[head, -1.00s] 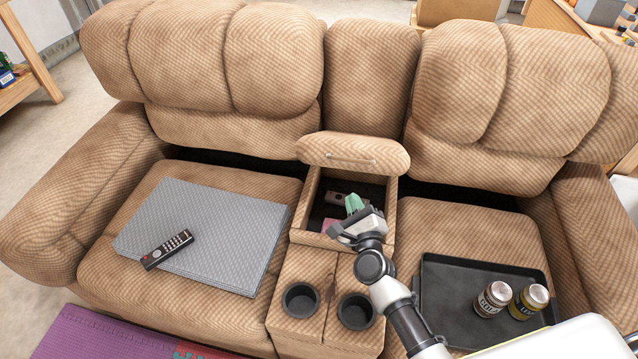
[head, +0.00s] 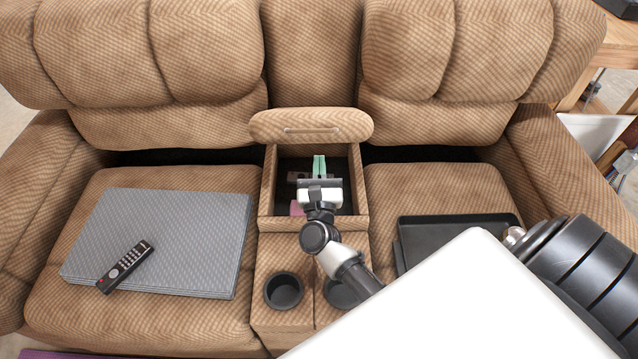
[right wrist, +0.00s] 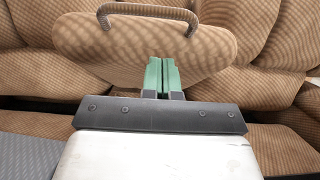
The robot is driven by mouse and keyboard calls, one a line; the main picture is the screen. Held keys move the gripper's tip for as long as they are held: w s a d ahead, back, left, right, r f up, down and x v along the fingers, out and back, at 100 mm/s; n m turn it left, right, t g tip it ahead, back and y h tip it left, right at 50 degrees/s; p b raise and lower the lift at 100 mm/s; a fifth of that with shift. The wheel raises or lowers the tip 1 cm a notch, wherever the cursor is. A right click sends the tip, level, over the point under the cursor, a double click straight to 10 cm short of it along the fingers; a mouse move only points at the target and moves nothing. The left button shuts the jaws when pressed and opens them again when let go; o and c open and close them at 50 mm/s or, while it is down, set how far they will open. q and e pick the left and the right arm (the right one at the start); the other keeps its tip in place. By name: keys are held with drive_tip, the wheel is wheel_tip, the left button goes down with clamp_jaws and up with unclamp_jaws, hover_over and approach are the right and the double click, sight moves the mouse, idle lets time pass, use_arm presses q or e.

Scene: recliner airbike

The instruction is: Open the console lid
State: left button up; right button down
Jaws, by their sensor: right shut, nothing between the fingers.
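The console lid (head: 311,124) is a tan padded piece with a metal bar handle (head: 312,131). It stands raised at the back of the console box (head: 266,193), whose inside is exposed. The lid and its handle also show in the right wrist view (right wrist: 150,42), just beyond the fingers. My right gripper (head: 319,166) is over the open box, in front of the lid, with its green fingers together and empty. Whether the fingertips touch the lid cannot be told. My left gripper is out of view.
Small dark and pink items (head: 297,208) lie in the box. Two cup holders (head: 284,291) are in front, one partly behind my arm. A grey mat (head: 200,225) with a remote (head: 126,267) lies on the left seat, a black tray (head: 455,228) on the right.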

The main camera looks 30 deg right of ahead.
sight(312, 123)
drive_tip(key=shift+w+d+r+p, duration=0.2)
drive_tip(key=shift+w+r+p, duration=0.1)
drive_tip(key=shift+r, duration=0.35)
drive_tip(key=shift+w+d+r+p, duration=0.2)
drive_tip(key=shift+w+r+p, duration=0.1)
drive_tip(key=shift+r, duration=0.3)
drive_tip(key=shift+w+d+r+p, duration=0.2)
drive_tip(key=shift+w+r+p, duration=0.1)
drive_tip(key=shift+r, duration=0.35)
